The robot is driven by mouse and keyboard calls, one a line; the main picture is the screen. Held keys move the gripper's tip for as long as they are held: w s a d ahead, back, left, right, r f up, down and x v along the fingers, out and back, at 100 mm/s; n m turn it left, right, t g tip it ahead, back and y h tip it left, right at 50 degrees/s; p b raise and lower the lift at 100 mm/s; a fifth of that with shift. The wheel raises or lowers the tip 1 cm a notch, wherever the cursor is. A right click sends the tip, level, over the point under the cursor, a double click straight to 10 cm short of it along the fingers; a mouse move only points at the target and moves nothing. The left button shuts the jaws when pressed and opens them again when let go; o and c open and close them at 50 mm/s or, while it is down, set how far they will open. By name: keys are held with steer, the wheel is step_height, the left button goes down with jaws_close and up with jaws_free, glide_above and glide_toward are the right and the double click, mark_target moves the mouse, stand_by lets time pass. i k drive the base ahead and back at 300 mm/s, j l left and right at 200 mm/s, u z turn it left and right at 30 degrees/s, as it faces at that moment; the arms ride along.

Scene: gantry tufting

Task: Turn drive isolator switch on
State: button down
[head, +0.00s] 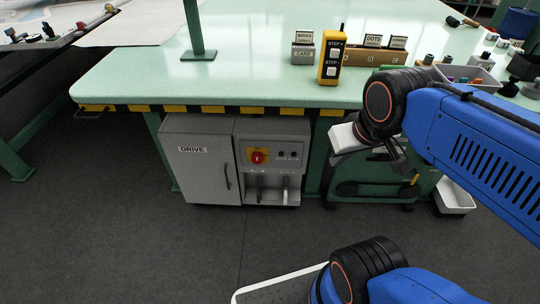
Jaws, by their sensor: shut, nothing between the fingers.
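The drive isolator switch is a red rotary knob (257,157) on a yellow plate. It sits on the grey panel to the right of the cabinet door marked DRIVE (193,150), under the bench top. The knob's exact angle is too small to read. My gripper (404,166) hangs below the dark wrist, well right of the switch and apart from it. It is shut and empty. Its fingers are small and dark against the green cart, so their outline is hard to make out.
Two lever handles (285,190) stand below the switch. The green bench (240,75) has a striped front edge above the cabinet. A yellow pendant (331,58) and label holders stand on it. A green cart (370,187) is right of the cabinet. The floor before the cabinet is clear.

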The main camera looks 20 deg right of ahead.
mark_target(258, 157)
steer(key=k+l, duration=0.25)
steer(key=l, duration=0.15)
steer(key=k+l, duration=0.2)
steer(key=l, duration=0.2)
steer(key=k+l, duration=0.25)
steer(key=l, duration=0.15)
